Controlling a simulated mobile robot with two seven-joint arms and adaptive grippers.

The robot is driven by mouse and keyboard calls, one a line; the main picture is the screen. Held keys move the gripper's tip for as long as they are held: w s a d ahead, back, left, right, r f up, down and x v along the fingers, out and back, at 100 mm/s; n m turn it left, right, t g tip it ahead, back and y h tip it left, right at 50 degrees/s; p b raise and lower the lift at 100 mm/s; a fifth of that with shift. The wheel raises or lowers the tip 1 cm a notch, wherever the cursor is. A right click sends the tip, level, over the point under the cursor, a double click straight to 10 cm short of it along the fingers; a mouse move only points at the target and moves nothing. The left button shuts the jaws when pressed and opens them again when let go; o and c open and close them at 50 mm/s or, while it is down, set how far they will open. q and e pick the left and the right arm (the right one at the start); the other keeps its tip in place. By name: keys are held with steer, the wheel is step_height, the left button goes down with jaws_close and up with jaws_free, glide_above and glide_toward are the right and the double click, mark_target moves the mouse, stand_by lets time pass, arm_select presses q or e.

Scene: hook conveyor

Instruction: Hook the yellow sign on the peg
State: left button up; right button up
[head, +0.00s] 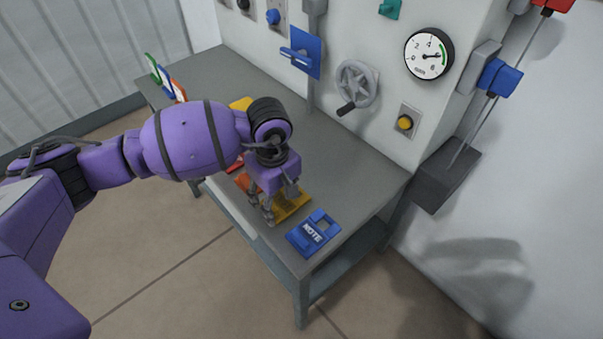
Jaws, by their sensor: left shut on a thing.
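A yellow-orange sign (291,207) lies at the front of the grey bench, partly covered by my left gripper. My left gripper (269,208) points down at the sign's left part and is shut on it; the fingers hide the exact contact. Another yellow piece (240,103) shows farther back, partly behind my left arm. A blue plate (304,52) with a protruding blue bar is on the wall panel; I cannot tell which fitting is the peg. My right gripper is not in view.
A blue NOTE sign (313,233) lies right of the yellow-orange sign. Red and orange pieces (246,182) lie left of it. A rack with coloured signs (166,80) stands at the bench's far left. The wall panel holds a handwheel (356,84) and gauge (429,54). The bench's right part is clear.

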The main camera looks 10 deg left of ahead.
mark_target(280, 204)
arm_select(q)
steer(key=shift+f, duration=0.25)
steer(key=shift+f, duration=0.1)
steer(key=shift+f, duration=0.15)
steer(key=o, duration=1.1)
steer(key=shift+o, duration=0.2)
steer(key=r, duration=0.3)
steer(key=r+b, duration=0.1)
steer(key=r, duration=0.3)
steer(key=shift+w+d+r, duration=0.1)
steer(key=shift+w+r, duration=0.1)
steer(key=shift+r, duration=0.3)
